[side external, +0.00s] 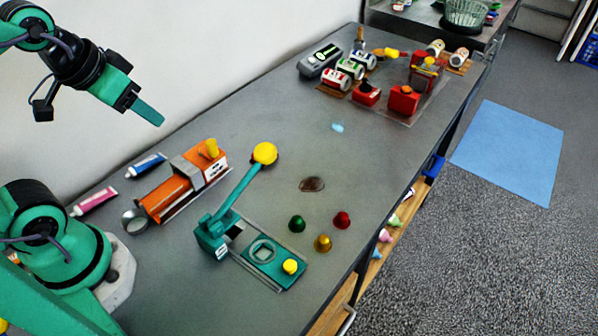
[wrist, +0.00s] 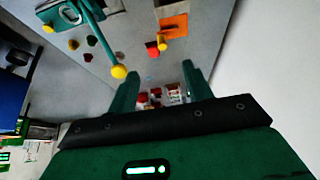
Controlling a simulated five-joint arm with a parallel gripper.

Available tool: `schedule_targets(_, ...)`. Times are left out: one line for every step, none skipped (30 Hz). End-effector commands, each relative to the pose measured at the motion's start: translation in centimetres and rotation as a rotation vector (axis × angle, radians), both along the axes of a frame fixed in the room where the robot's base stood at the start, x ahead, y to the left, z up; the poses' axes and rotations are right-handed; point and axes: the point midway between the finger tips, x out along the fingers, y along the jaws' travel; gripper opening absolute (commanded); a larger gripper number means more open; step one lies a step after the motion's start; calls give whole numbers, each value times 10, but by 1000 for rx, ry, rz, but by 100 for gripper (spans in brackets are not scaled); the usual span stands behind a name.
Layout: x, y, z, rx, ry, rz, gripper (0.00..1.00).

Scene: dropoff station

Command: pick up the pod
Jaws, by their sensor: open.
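Three small pods stand on the grey bench in the side view: a green pod (side external: 297,224), a red pod (side external: 342,220) and a gold pod (side external: 323,243). They are right of the teal lever press (side external: 262,256), apart from one another. My gripper (side external: 148,112) is high above the bench at the upper left, far from the pods. Its two fingers show spread apart in the wrist view (wrist: 160,90), open with nothing between them.
The press lever ends in a raised yellow ball (side external: 265,153). An orange machine (side external: 185,182) and two tubes (side external: 146,165) lie nearer the wall. Mid-bench is mostly clear.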

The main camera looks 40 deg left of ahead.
Motion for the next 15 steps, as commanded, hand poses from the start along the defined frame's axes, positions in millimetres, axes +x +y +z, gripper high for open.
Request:
schedule_targets(1,-1,0,-1,2,0,50)
schedule_targets(2,-1,1,-3,3,2,50)
schedule_targets(4,-2,1,-6,6,3,50)
schedule_targets(5,-3,2,-9,9,4,50)
schedule_targets(7,-4,2,-12,13,7,50)
schedule_targets(10,-5,3,-17,19,11,50)
schedule_targets(12,-7,3,-22,24,14,50)
schedule_targets(15,-9,4,-27,29,17,50)
schedule_targets(19,-11,5,-35,38,23,50)
schedule_targets(23,-14,5,-41,45,28,50)
schedule_targets(27,-16,6,-48,53,34,50)
schedule_targets(33,-20,7,-56,63,41,50)
schedule_targets(37,-23,7,-63,71,48,50)
schedule_targets(41,-26,7,-70,81,54,50)
schedule_targets(48,-31,7,-78,93,64,50)
